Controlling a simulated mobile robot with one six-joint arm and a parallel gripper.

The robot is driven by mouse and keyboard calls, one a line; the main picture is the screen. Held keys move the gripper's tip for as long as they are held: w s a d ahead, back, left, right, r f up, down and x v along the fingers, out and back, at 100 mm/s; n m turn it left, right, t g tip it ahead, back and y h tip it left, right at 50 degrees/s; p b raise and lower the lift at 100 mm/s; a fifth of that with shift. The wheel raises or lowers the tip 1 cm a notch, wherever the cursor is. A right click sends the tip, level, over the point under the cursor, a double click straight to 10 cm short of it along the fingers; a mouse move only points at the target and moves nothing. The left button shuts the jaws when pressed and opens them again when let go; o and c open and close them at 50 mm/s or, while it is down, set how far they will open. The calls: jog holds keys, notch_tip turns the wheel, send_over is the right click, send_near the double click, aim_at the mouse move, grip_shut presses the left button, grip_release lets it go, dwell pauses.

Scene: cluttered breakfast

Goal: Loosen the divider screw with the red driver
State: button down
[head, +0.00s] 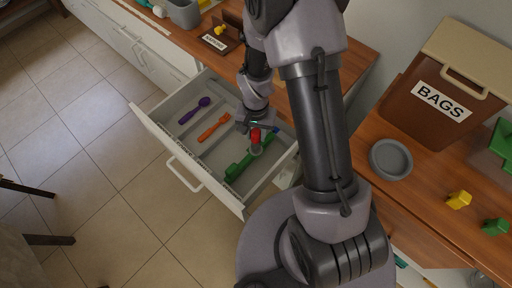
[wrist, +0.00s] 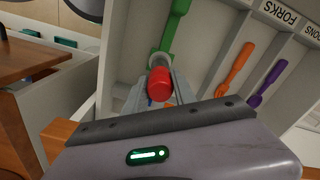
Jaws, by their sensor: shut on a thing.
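My gripper (head: 247,127) is over the open drawer and shut on the red driver (head: 256,135). In the wrist view, the red driver (wrist: 159,84) shows its rounded red end between the two grey fingers, with a grey round part beyond it. The drawer (head: 178,170) has grey dividers (wrist: 225,62) between its compartments. The divider screw cannot be made out; the driver and fingers cover the spot below them. I cannot tell whether the driver touches a screw.
Compartment labels read FORKS and SPOONS. A BAGS box (head: 425,115), a grey dish (head: 391,159) and yellow and green pieces are on the right counter.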

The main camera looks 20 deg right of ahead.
jog(key=c, duration=0.9)
grip_release()
jog(key=shift+c, duration=0.2)
notch_tip(320, 180, up, 18)
jog(key=p, duration=0.7)
jog(key=shift+f, duration=0.2)
